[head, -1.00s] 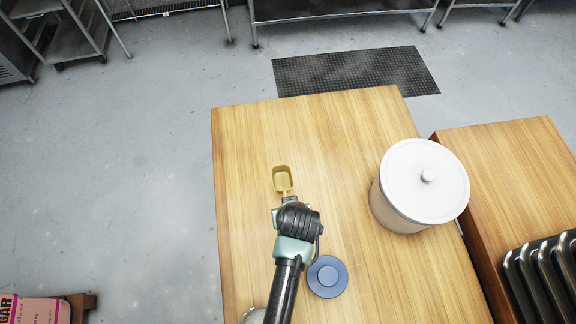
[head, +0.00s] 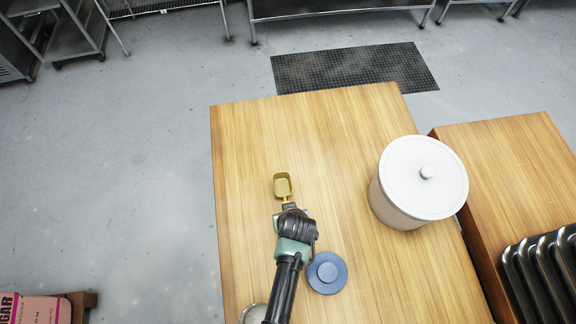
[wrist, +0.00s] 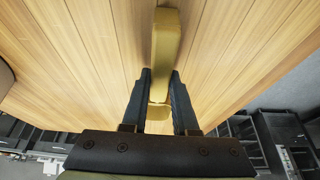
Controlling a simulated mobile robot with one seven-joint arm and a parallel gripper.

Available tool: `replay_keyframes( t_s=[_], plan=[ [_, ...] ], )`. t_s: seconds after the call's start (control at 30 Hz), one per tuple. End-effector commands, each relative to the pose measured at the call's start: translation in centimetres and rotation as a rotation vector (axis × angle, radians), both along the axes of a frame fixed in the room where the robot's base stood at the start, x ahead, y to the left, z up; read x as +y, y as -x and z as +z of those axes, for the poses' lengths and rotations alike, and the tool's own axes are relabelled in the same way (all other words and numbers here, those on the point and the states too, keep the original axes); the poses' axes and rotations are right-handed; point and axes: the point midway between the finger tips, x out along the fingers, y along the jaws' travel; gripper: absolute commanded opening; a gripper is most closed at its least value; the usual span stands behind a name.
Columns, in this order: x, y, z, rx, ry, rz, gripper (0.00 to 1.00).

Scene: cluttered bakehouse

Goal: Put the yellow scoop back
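The yellow scoop (head: 282,186) is above the wooden table in the head view, with its bowl pointing away from me. My gripper (head: 288,207) is at its near end. In the wrist view the scoop (wrist: 166,45) runs between the two dark fingers of my gripper (wrist: 160,88), which are closed on its handle. The height of the scoop above the table is hard to judge. A large bin with a white lid (head: 410,170) stands to the right of the scoop, its lid on.
The wooden table (head: 330,120) is clear beyond and left of the scoop. A blue round lid with a knob (head: 327,273) lies right of my arm. A round container (head: 252,315) is partly hidden at the bottom edge. A second table with metal racks (head: 545,270) stands right.

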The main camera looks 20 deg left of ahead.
Motion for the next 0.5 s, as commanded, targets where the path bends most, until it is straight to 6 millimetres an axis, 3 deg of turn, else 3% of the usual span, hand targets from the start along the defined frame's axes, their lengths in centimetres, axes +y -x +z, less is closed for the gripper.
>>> replay_keyframes(
  t_s=[0.03,0.17,0.5],
  plan=[
    [0.01,-0.01,0.0,0.0,0.0,0.0,0.36],
    [0.0,0.0,0.01,0.0,0.0,0.0,0.57],
    [0.0,0.0,0.38,0.0,0.0,0.0,0.57]
  ],
)
